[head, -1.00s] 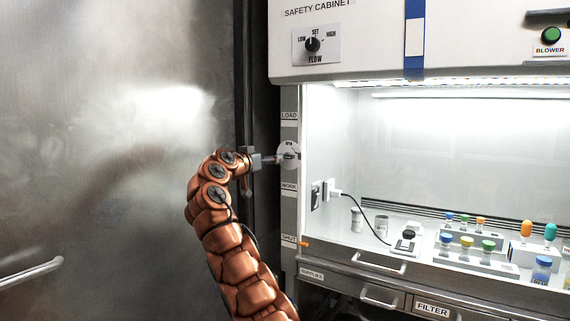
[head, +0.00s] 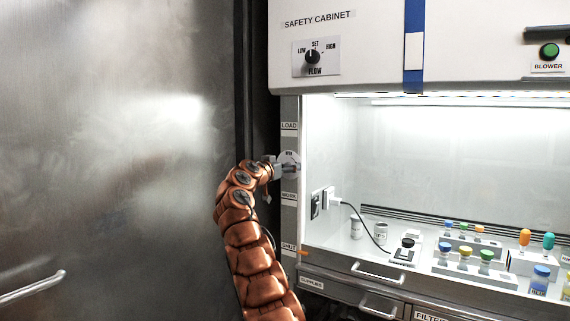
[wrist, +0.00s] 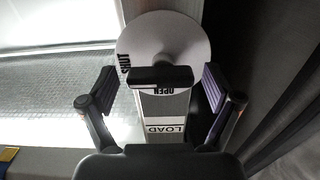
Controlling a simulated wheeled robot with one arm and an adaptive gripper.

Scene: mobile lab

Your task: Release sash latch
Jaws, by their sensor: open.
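The sash latch is a pale round disc (head: 290,158) on the left post of the safety cabinet. In the wrist view the disc (wrist: 180,45) fills the upper middle, with SHUT at its left edge and OPEN at its lower edge. A dark bar handle (wrist: 162,77) lies crosswise over the disc, just above the OPEN mark in the picture. My gripper (wrist: 160,95) is open, one finger on each side of the handle, with gaps between. In the head view my gripper (head: 278,170) is at the disc and hides its lower left part.
The post carries LOAD (head: 289,126), WORK and SHUT labels. A drawer handle (head: 378,272) juts out below the cabinet opening. Vials in racks (head: 470,268) and a corded device (head: 404,250) stand inside. A metal door (head: 110,130) is at left.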

